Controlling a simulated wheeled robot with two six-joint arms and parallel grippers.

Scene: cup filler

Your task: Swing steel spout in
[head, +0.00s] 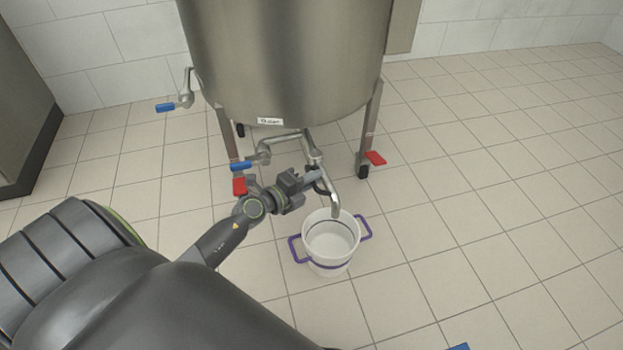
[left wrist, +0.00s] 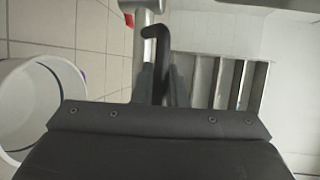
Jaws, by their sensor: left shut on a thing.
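The steel spout (head: 334,197) hangs from the pipework under the big steel tank (head: 290,60). Its lower end overlaps the far rim of a white bucket (head: 330,264) with purple handles in the head view. I cannot tell the exact height gap. My left gripper (head: 318,180) is at the spout's upper part and shut on it, coming from the left. In the left wrist view a steel pipe (left wrist: 143,55) stands beside a black hooked part (left wrist: 155,60); the dark gripper body hides the grip itself. The bucket (left wrist: 68,72) shows at the left there. My right gripper is not in view.
Another red lever (head: 375,158) is by the tank's right leg (head: 370,125). A blue valve handle (head: 165,107) is at far left. The tiled floor (head: 480,200) at right is clear.

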